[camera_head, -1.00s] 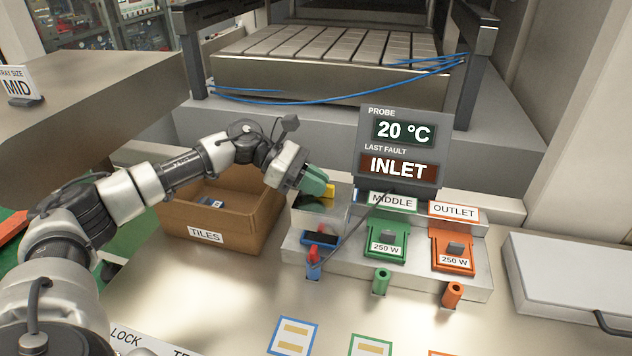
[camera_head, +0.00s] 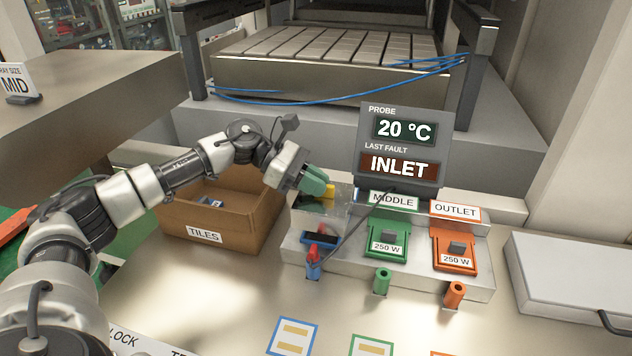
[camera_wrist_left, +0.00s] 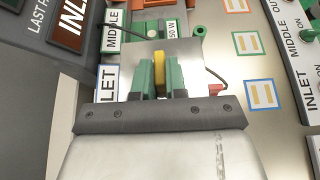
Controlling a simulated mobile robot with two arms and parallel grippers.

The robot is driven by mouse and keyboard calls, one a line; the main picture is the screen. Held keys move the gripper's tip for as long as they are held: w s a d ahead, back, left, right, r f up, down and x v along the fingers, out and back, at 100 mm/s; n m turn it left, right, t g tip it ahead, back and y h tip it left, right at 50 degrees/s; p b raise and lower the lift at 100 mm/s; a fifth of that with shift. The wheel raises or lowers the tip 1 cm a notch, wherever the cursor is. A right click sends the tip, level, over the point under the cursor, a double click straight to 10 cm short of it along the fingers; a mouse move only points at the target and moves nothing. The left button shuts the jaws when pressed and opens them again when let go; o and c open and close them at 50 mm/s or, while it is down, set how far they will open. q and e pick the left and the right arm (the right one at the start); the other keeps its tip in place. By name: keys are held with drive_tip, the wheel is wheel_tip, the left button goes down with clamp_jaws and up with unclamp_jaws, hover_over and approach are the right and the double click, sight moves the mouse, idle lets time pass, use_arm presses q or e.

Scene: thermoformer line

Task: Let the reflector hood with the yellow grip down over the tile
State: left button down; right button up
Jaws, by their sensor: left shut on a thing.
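My left gripper (camera_head: 314,185), with green fingers, is shut on the yellow grip (camera_head: 329,191) of the reflector hood (camera_head: 312,202). The hood is shiny sheet metal, held at the left, inlet station of the heater block. In the left wrist view the yellow grip (camera_wrist_left: 160,66) sits between the fingers, and the metal hood (camera_wrist_left: 187,55) spreads around them. A dark tile (camera_head: 321,238) shows in the blue holder (camera_head: 308,241), in front of and below the hood. The hood hides part of that station; I cannot tell whether it touches anything there. My right gripper is not in view.
The green middle holder (camera_head: 388,243) and orange outlet holder (camera_head: 455,250) stand to the right. The probe display (camera_head: 398,145) rises behind. A cardboard tile box (camera_head: 225,215) is at left.

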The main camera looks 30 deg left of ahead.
sight(315, 202)
use_arm(q)
drive_tip(key=shift+f+b, duration=2.4)
drive_tip(key=shift+f, duration=0.2)
drive_tip(key=c, duration=1.1)
unclamp_jaws()
drive_tip(key=b+v, duration=0.3)
drive_tip(key=v, duration=0.8)
drive_tip(key=shift+d, duration=0.15)
